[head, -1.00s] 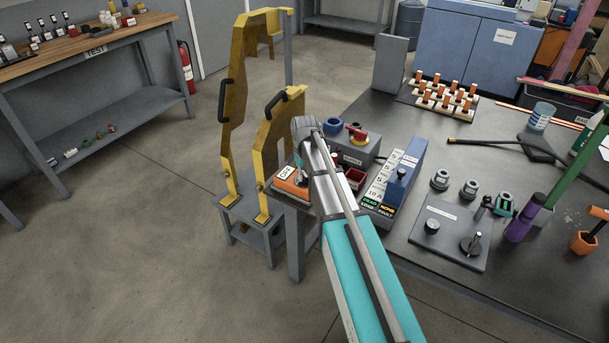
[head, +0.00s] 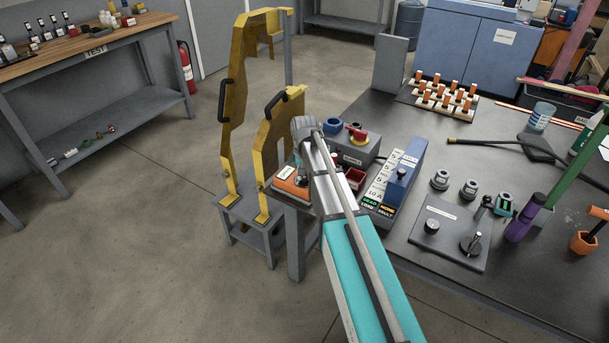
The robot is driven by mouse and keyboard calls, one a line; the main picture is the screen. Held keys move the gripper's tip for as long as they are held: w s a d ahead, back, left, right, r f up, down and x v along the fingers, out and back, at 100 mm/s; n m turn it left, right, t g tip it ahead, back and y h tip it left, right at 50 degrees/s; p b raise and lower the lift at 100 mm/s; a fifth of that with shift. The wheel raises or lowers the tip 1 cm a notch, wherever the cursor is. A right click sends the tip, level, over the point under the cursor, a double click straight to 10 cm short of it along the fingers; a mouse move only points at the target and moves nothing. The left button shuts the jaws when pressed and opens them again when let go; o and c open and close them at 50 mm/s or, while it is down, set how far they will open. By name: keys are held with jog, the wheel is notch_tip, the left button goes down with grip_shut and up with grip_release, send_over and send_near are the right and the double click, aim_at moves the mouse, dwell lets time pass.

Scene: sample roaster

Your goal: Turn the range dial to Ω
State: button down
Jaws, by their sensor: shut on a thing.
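An orange meter (head: 291,188) lies at the near left corner of the dark bench, with a small white display (head: 286,172) at its upper left. My arm crosses in front of the meter and hides its right part. My gripper (head: 299,177) points down at the meter's face, mostly hidden behind my own arm, and is shut on the range dial. The dial itself and its markings are hidden, so its pointer position cannot be read. The display text is too small to read now.
Yellow guard panels (head: 270,150) with black handles stand just left of the meter. A grey box with a red switch (head: 357,133), a red tray (head: 355,178) and a blue tester (head: 404,172) are close on the right. Open floor lies to the left.

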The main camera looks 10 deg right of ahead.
jog(key=c, duration=0.6)
grip_release()
jog(key=shift+n, duration=0.5)
jog(key=n, duration=0.2)
jog(key=shift+n, duration=0.4)
jog(key=n, duration=0.3)
jog(key=shift+n, duration=0.4)
notch_tip(320, 180, up, 14)
jog(key=p, duration=1.4)
jog(key=s+r+m+p, duration=0.1)
jog(key=s, duration=0.6)
jog(key=s+r+m+p, duration=0.1)
jog(key=s+m, duration=0.1)
jog(key=s, duration=0.5)
jog(key=s+r+m+p, duration=0.1)
jog(key=s+r+p, duration=0.1)
jog(key=s, duration=0.6)
jog(key=shift+s+a+r+m, duration=0.1)
jog(key=shift+a+m, duration=0.25)
jog(key=shift+m, duration=0.05)
